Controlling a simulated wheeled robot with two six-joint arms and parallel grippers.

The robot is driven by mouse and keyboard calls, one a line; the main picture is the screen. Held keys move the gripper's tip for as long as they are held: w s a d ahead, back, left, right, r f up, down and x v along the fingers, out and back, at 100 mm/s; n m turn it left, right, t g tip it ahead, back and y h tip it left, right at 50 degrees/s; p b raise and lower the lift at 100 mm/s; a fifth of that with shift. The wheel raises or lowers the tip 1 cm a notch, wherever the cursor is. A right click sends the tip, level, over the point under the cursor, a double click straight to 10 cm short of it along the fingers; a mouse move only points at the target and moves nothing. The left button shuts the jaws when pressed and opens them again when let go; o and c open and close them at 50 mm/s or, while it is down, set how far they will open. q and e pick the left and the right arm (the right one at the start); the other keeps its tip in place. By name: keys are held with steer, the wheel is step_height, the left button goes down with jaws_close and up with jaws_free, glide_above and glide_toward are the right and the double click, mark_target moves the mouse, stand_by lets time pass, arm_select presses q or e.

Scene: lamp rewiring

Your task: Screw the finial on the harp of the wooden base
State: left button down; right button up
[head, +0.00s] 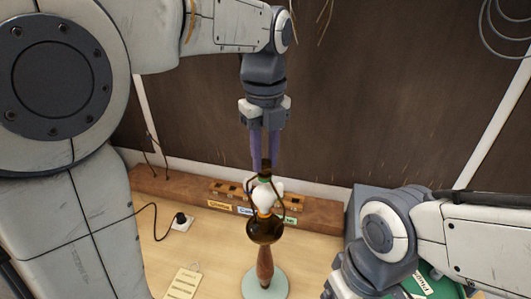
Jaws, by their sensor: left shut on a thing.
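The lamp with the wooden base (264,263) stands upright on a pale round foot near the bottom centre. A dark bowl-shaped part (265,232) sits above the wood, with a white bulb (266,187) over it. The thin dark harp (281,203) loops around the bulb. My left gripper (265,163) points straight down over the harp's top, its purple fingers shut on a small dark piece, apparently the finial. The fingers hide most of it, and I cannot tell whether it is threaded on. My right arm is at lower right; its fingers are outside the picture.
A wooden rack (320,210) with labelled compartments runs along the back wall behind the lamp. A socket with a black plug (181,219) and a paper tag (184,284) lie to the left. A green thing (440,286) is partly hidden by my right arm.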

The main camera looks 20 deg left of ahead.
arm_select(q)
steer(key=m, duration=0.4)
steer(key=shift+c, duration=0.9)
jaws_free()
